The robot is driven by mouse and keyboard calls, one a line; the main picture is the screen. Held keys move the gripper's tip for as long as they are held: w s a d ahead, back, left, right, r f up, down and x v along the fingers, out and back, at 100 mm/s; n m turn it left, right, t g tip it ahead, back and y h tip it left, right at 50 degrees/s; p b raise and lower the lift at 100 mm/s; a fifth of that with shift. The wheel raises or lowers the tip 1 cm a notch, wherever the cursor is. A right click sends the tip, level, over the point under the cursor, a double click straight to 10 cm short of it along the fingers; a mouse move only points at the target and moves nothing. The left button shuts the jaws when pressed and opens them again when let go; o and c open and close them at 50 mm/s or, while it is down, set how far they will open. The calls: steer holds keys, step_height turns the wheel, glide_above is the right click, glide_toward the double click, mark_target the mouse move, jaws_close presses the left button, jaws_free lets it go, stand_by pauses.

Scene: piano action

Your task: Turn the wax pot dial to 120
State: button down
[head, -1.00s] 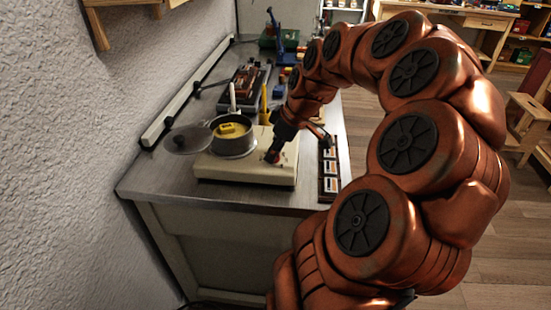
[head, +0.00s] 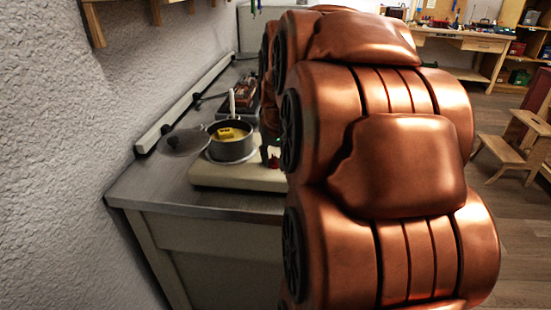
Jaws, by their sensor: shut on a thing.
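The wax pot (head: 232,150) is a grey pan with yellow wax in it, on a cream heater base (head: 230,176) on the bench. Its round lid (head: 183,142) lies to the left. My gripper (head: 268,157) is at the right part of the base top, right of the pan, and only its dark and reddish tip shows. It is shut on the dial, which the fingers hide. The dial's marks and setting cannot be read. My copper arm covers the right end of the base and much of the bench.
The grey bench top (head: 160,185) is clear in front and left of the base. A rail (head: 185,105) runs along the wall. A reddish-brown device (head: 243,90) stands behind the pot. A wooden step stool (head: 515,150) stands on the floor at right.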

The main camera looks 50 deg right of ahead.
steer(key=m+g, duration=0.1)
steer(key=m, duration=0.1)
steer(key=m+h, duration=0.1)
steer(key=m, duration=0.2)
steer(key=shift+w+m+g, duration=0.1)
steer(key=shift+m+g, duration=0.2)
steer(key=shift+g, duration=0.1)
steer(key=m+g, duration=0.1)
steer(key=m, duration=0.1)
steer(key=m+g+p, duration=0.1)
steer(key=m, duration=0.2)
steer(key=shift+w+a+h, duration=0.1)
steer(key=shift+h, duration=0.3)
steer(key=m+g+p, duration=0.1)
steer(key=m, duration=0.2)
steer(key=m+g+p, duration=0.1)
steer(key=m, duration=0.1)
steer(key=shift+w+m+y, duration=0.15)
steer(key=shift+m+y, duration=0.25)
steer(key=m+g+y+p, duration=0.1)
steer(key=m+p, duration=0.1)
steer(key=m, duration=0.2)
steer(key=shift+w, duration=0.1)
steer(key=shift+m, duration=0.4)
steer(key=shift+f, duration=0.1)
steer(key=c, duration=0.8)
jaws_free()
steer(key=shift+g, duration=0.3)
